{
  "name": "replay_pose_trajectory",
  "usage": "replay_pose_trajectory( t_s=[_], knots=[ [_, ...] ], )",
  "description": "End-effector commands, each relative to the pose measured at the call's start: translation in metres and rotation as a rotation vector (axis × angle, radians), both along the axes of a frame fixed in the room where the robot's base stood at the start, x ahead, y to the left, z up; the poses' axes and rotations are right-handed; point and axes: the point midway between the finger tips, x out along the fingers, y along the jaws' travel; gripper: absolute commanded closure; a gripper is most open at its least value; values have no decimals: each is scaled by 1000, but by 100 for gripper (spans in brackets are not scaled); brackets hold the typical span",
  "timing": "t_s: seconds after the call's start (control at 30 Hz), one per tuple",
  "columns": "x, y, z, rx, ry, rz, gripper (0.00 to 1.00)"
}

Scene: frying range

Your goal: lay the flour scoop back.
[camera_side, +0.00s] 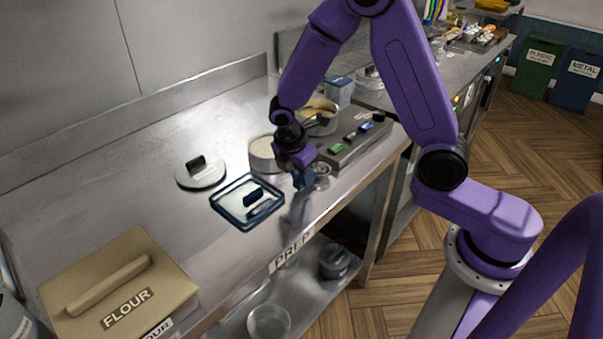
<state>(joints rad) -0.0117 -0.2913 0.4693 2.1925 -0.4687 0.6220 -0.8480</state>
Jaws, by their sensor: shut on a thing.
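My gripper (303,180) points down low over the front part of the steel counter, near its front edge, and is shut. A small shiny metal thing (321,172) shows at its right side and looks like the flour scoop in its jaws. The fingers hide part of it, and I cannot tell whether it touches the counter. The flour bin (165,288) stands at the front left, covered by a tan lid with a bar handle and marked FLOUR.
A blue-rimmed square tray or lid (225,214) with dark pieces on it lies left of my gripper. A round lid (202,178) lies farther left. The counter's left middle (110,200) is clear.

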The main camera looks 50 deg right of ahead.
Motion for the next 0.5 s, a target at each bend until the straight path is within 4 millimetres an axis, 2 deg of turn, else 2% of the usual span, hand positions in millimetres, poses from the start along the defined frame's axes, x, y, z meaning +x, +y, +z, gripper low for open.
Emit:
replay_pose_trajectory(
  t_s=[0.03, 0.07, 0.13, 0.5],
  knots=[
    [0, 0, 0, 0, 0, 0, 100],
    [0, 0, 0, 0, 0, 0, 69],
    [0, 0, 0, 0, 0, 0, 46],
    [0, 1, 3, 0, -1, 0, 46]
  ],
)
